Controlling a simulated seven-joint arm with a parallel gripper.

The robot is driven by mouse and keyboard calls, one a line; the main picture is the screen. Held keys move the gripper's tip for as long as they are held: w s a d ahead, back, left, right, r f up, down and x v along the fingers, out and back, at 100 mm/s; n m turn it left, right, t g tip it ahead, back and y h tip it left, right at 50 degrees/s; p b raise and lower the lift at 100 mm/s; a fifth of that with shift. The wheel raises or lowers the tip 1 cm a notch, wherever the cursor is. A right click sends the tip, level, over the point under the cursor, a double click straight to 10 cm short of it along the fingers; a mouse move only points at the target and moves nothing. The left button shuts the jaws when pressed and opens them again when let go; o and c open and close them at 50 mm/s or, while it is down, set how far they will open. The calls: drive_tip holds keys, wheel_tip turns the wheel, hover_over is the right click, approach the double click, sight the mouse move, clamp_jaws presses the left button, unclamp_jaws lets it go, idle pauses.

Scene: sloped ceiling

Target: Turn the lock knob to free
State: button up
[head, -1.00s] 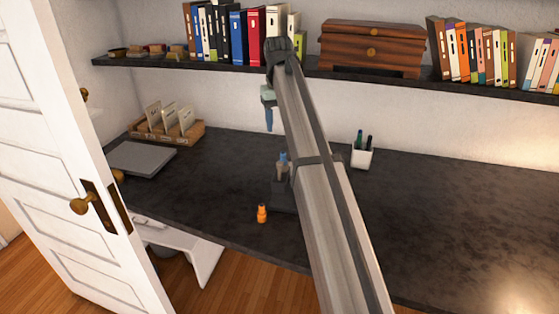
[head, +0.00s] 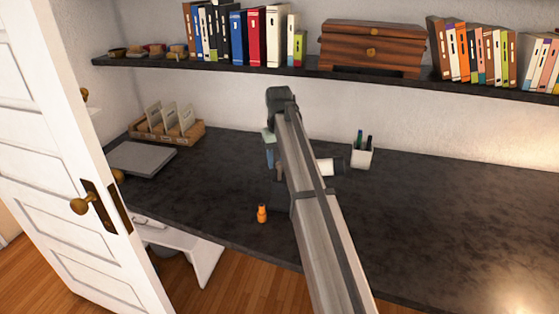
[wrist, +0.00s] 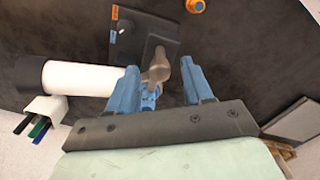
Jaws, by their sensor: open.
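In the wrist view, my gripper (wrist: 160,66) is open, with its two blue fingers either side of a bronze-grey upright piece (wrist: 158,68). A small blue part (wrist: 150,96), possibly the lock knob, shows between the fingers. Contact cannot be told. A white tube (wrist: 78,78) with a dark end lies left of the fingers. Beyond is a dark base (wrist: 160,45) and a dark plate (wrist: 130,38) with orange and blue labels and a small white-marked dial (wrist: 122,29). In the head view, one finger of my gripper (head: 270,157) shows; my arm hides most of the device, though the tube (head: 325,167) shows.
An orange bottle-like piece (head: 262,213) stands near the desk's (head: 440,210) front edge. A pen cup (head: 361,155) stands right of the tube. A card tray (head: 185,135) and flat grey slab (head: 142,157) are at left. A shelf (head: 225,63) runs above. The desk's right is clear.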

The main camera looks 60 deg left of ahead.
drive_tip(key=shift+f, duration=0.25)
drive_tip(key=shift+c, duration=0.2)
clamp_jaws()
